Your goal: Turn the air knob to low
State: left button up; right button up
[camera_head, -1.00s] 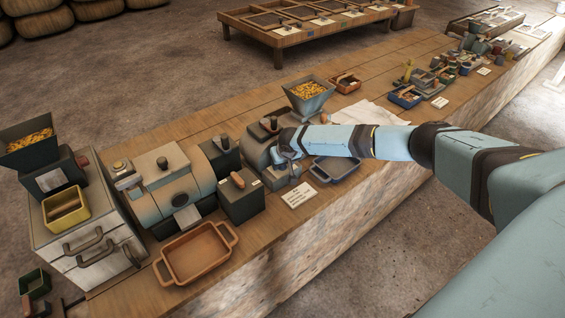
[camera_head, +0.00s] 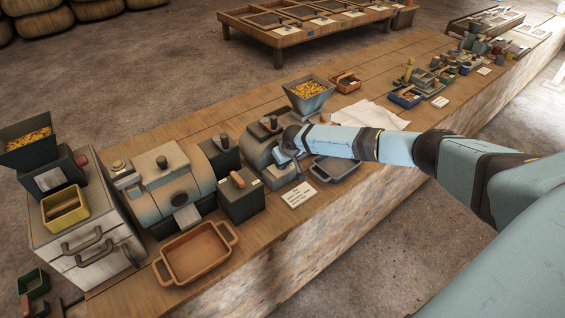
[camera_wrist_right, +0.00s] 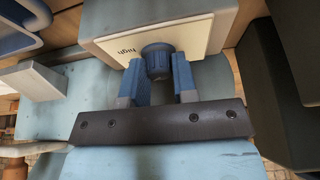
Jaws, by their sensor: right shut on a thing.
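The air knob (camera_wrist_right: 157,60) is a blue ribbed knob on a pale plate (camera_wrist_right: 200,32) at the front of a grey machine (camera_head: 257,148). The word "high" shows on the plate, left of the knob in the right wrist view. Any "low" mark and the knob's pointer are hidden or cannot be made out. My right gripper (camera_wrist_right: 159,80) is shut on the knob, one blue finger on each side. In the head view my right gripper (camera_head: 281,158) is at the machine's front, and its arm covers the knob. My left gripper is out of view.
A funnel hopper (camera_head: 309,91) with yellow pieces stands behind the machine. A grey-blue tray (camera_head: 333,170) lies under my right forearm. A dark box with an orange-handled lever (camera_head: 241,200) stands left of the machine. A label card (camera_head: 299,194) and an orange tray (camera_head: 195,254) lie in front.

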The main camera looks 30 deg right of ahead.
jog(key=n, duration=0.1)
jog(key=n+y+b, duration=0.1)
jog(key=shift+d+f+n, duration=0.1)
jog(key=shift+f+n, duration=0.1)
jog(key=shift+n, duration=0.1)
jog(key=n+y+b, duration=0.1)
jog(key=n+b, duration=0.2)
jog(key=shift+n+g, duration=0.4)
jog(key=shift+r+n+y+b, duration=0.15)
jog(key=shift+n+y+b, duration=0.35)
jog(key=shift+n, duration=0.3)
jog(key=o, duration=0.9)
jog(key=shift+r, duration=0.2)
